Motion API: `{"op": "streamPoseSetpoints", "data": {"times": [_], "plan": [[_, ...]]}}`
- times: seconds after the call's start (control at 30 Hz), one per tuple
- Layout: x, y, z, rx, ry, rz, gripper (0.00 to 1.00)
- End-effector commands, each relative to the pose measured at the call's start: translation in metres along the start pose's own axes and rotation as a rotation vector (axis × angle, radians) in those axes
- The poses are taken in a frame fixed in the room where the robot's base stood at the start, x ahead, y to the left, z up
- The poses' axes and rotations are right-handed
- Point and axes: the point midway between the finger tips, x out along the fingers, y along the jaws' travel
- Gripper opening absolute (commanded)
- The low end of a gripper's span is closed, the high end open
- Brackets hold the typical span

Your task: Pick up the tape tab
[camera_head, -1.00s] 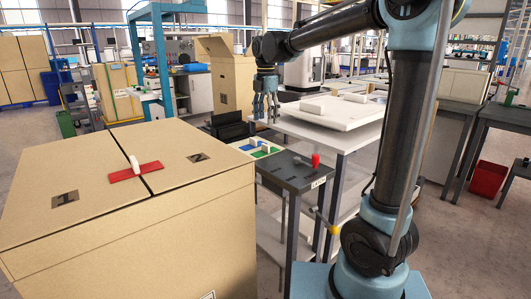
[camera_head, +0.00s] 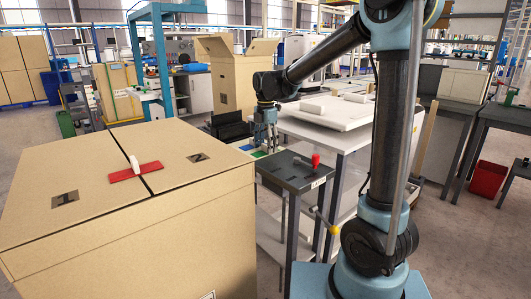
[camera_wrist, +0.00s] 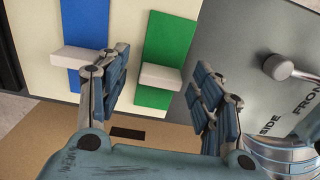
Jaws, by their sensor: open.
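White tabs on coloured strips show in two places. A red strip (camera_head: 122,175) with an upright white tab (camera_head: 135,164) lies across the lid seam of the large cardboard box. In the wrist view a green strip (camera_wrist: 167,46) with a white tab (camera_wrist: 161,77) and a blue strip (camera_wrist: 87,30) with a white tab (camera_wrist: 78,57) lie on a pale panel (camera_wrist: 125,28). My gripper (camera_wrist: 160,82) is open and empty, its fingers on either side of the green strip's tab in the picture. It also shows in the head view (camera_head: 266,143), over the panel, hiding part of it.
The large cardboard box (camera_head: 60,235) fills the left front. A dark grey stand (camera_head: 290,178) with a red-topped knob (camera_head: 315,161) is right of the panel. A white-topped table (camera_head: 325,122) stands behind it. An open carton (camera_head: 233,82) is farther back.

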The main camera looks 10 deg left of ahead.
Motion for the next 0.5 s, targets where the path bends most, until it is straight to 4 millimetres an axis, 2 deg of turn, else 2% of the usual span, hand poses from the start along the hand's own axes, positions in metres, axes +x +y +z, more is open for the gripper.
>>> {"op": "streamPoseSetpoints", "data": {"times": [0.3,0.5], "plan": [[0.0057,-0.0001,0.0000,0.000,0.000,0.000,0.60],[0.0056,0.0000,0.0000,0.000,0.000,0.000,0.29]]}}
